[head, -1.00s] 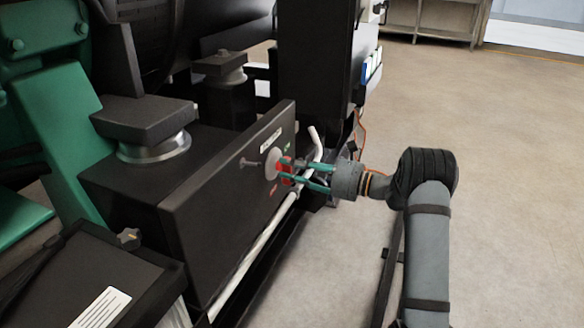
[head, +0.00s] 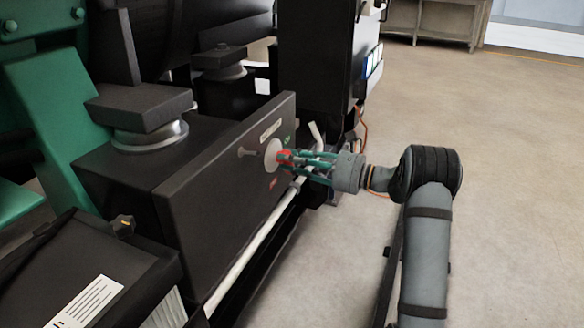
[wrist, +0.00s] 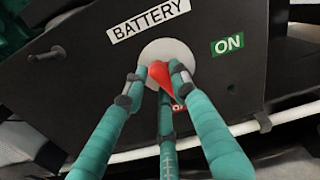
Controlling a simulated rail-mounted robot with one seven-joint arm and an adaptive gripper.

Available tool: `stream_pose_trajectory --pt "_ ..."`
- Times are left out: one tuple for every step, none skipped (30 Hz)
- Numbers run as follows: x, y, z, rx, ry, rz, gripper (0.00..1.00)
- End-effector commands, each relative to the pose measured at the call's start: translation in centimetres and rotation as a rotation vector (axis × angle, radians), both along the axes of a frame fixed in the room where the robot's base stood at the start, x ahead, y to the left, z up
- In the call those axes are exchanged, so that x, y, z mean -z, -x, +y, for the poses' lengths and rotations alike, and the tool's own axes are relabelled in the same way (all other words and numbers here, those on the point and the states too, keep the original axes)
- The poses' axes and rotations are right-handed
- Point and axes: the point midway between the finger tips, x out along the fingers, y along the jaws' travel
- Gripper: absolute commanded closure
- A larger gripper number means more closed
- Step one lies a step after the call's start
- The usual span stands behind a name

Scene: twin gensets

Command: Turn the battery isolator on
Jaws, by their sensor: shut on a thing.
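The battery isolator is a red handle (wrist: 160,74) on a round pale disc (wrist: 178,52), set on a black panel (head: 215,165). In the wrist view a white BATTERY label (wrist: 148,18) lies above it and a green ON label (wrist: 227,44) to its right. A red label, partly hidden, lies below the handle. My gripper (wrist: 158,80) has teal fingers and is shut on the red handle. The handle's tip points down towards the red label. In the head view my gripper (head: 290,160) reaches the handle from the right.
A pale pipe (head: 250,254) runs along the panel's lower edge. A small peg (head: 247,152) sticks out left of the disc. A black box with a white label (head: 88,305) stands at the lower left. Open floor (head: 510,200) lies to the right.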

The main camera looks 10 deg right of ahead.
Motion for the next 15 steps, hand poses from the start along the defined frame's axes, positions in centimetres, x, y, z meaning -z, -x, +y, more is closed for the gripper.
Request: stream_pose_trajectory --pt "0.68 0.03 0.01 0.0 0.028 -0.04 1.0" --pt "0.7 0.05 0.02 0.0 0.045 -0.064 1.0" --pt "0.77 0.06 -0.02 0.0 0.066 -0.095 1.0" --pt "0.81 0.06 -0.03 0.001 0.082 -0.118 1.0" --pt "0.82 0.07 -0.01 0.001 0.099 -0.143 1.0" --pt "0.87 0.08 0.04 0.0 0.121 -0.174 1.0" --pt "0.92 0.09 0.06 0.0 0.137 -0.197 1.0" --pt "0.95 0.09 0.05 0.0 0.154 -0.221 1.0" --pt "0.98 0.11 0.03 0.001 0.175 -0.252 1.0" --pt "1.04 0.11 0.02 0.001 0.192 -0.276 1.0" --pt "1.1 0.12 0.02 0.001 0.207 -0.298 1.0" --pt "1.13 0.14 0.05 0.0 0.23 -0.33 1.0" --pt "1.16 0.14 0.06 0.0 0.247 -0.353 1.0" --pt "1.2 0.15 0.07 0.0 0.263 -0.377 1.0" --pt "1.27 0.14 0.06 0.0 0.284 -0.408 1.0"
